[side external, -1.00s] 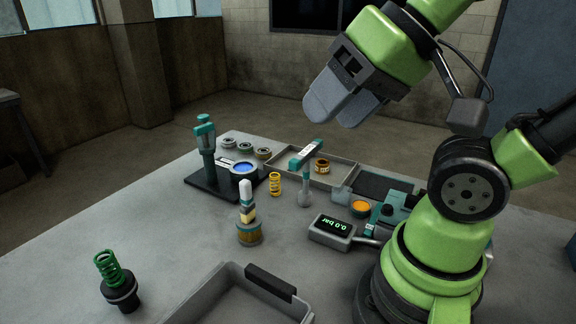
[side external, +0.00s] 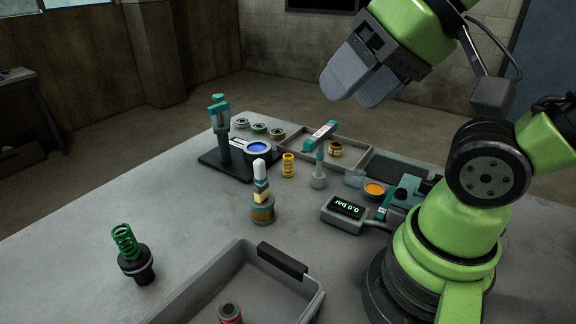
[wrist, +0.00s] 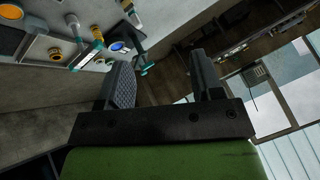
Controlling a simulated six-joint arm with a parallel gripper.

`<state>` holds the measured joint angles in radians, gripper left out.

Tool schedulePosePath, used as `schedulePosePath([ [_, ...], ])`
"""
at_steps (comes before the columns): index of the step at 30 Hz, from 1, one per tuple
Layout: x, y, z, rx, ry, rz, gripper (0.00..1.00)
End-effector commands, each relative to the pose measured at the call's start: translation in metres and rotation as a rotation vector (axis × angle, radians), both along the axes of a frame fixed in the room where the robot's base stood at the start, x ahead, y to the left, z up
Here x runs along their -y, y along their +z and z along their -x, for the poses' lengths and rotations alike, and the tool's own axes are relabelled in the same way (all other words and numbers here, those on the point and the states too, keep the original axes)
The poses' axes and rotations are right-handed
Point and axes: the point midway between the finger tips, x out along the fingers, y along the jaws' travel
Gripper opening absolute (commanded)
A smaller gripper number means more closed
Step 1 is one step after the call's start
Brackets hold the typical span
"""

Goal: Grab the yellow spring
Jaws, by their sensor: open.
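The yellow spring (side external: 288,165) stands upright on the grey table in the side external view, beside the black press base and left of a small grey flask-shaped piece with a teal top. My gripper (side external: 352,92) is high above the table, up and to the right of the spring in the picture and well apart from it. Its two grey fingers are open with nothing between them.
A teal press (side external: 221,130) stands behind the spring. A white-topped injector part (side external: 262,205) is in front of it. A gauge box (side external: 345,211), a shallow tray (side external: 366,146), a front bin (side external: 180,305) and a green spring on a black mount (side external: 127,245) stand around. The table's front left is largely clear.

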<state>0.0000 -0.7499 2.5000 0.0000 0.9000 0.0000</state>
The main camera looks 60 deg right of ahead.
Motion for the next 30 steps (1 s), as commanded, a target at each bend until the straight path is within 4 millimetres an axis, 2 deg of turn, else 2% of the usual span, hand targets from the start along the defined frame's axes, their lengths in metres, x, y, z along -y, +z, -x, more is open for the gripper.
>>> schedulePosePath([
  [6,0.001,0.0,-0.001,-0.003,-0.004,0.0,0.6],
  [9,0.005,0.001,-0.009,-0.023,-0.035,0.007,0.6],
  [11,0.011,0.002,-0.02,-0.048,-0.076,0.015,0.6],
  [17,0.047,-0.006,-0.08,-0.156,-0.285,0.062,0.6],
  [23,0.093,-0.038,-0.141,-0.241,-0.491,0.111,0.6],
  [26,0.118,-0.064,-0.168,-0.277,-0.583,0.134,0.6],
  [30,0.151,-0.11,-0.198,-0.319,-0.697,0.16,0.6],
])
